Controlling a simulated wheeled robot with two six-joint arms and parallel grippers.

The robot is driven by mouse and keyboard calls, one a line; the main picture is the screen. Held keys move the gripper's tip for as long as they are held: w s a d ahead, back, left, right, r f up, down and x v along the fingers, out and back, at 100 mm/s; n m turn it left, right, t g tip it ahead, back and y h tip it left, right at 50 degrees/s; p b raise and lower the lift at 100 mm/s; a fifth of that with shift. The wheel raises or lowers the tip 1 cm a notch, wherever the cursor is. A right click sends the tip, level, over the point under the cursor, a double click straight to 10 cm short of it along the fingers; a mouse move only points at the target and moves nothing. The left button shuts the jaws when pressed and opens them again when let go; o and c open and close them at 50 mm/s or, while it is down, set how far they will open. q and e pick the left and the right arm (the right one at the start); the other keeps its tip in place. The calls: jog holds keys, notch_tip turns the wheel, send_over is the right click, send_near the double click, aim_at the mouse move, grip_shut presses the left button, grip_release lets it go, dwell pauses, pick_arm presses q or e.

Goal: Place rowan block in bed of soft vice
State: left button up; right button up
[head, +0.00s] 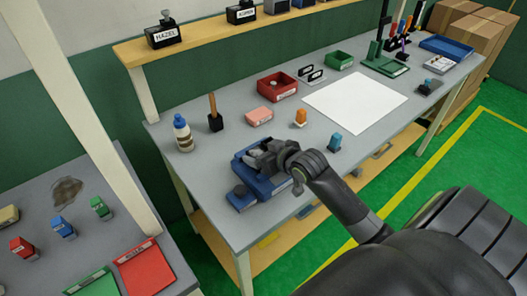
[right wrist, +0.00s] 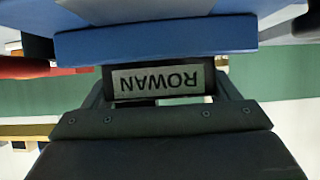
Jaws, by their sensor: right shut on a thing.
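The blue soft vice (head: 243,197) stands near the front left edge of the grey workbench. My right gripper (head: 262,157) is over the vice, its fingers at the bed. In the right wrist view the rowan block (right wrist: 158,83), dark with a grey label reading ROWAN upside down, sits between the fingers of my right gripper (right wrist: 160,95), which is shut on it. A blue part of the vice (right wrist: 155,40) lies just beyond the block. Whether the block touches the bed is hidden. My left gripper is not in view.
Close by stand a white bottle with a blue cap (head: 183,134), a dark holder with a wooden handle (head: 215,122), a pink block (head: 259,116) and a small blue-topped piece (head: 335,142). A white sheet (head: 355,101) lies flat. Labelled dark blocks (head: 163,36) stand on the shelf.

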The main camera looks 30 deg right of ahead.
jog(key=shift+f, duration=0.1)
jog(key=o, duration=1)
jog(key=shift+s+r, duration=0.1)
jog(key=shift+r, duration=0.15)
jog(key=v, duration=1.1)
jog(key=shift+s, duration=0.35)
jog(key=shift+r, duration=0.1)
